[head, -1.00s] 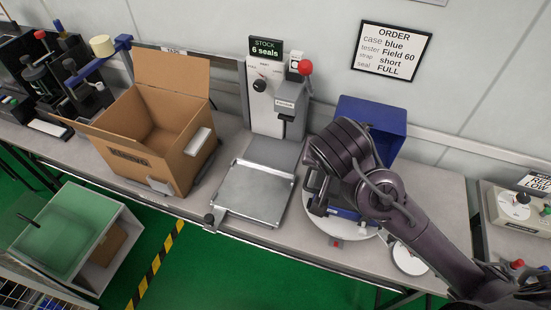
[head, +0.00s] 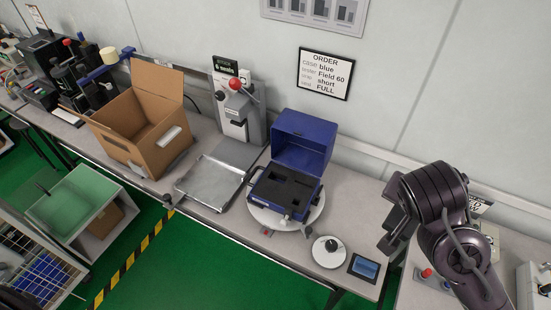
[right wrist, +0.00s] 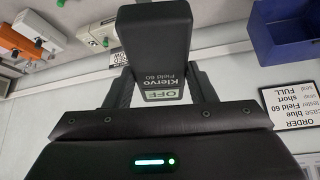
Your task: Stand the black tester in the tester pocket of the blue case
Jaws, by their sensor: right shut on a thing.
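The blue case (head: 303,140) stands open on a white round turntable (head: 262,217), its lid tilted back towards the wall. Its black foam insert (head: 284,188) shows dark cut-outs; I cannot tell which is the tester pocket. My right gripper (head: 392,238) is to the right of the case, well apart from it. In the right wrist view my right gripper (right wrist: 163,88) is shut on the black tester (right wrist: 155,40), whose label reads "Klervo Field 60" and "OFF", upside down in the picture. The tester is hard to make out in the head view. My left gripper is out of view.
A white disc with a black knob (head: 330,252) and a small blue-screened device (head: 363,268) lie right of the turntable. A metal tray (head: 208,183), a seal press (head: 237,110) and an open cardboard box (head: 140,125) stand left. An order sign (head: 325,73) hangs behind.

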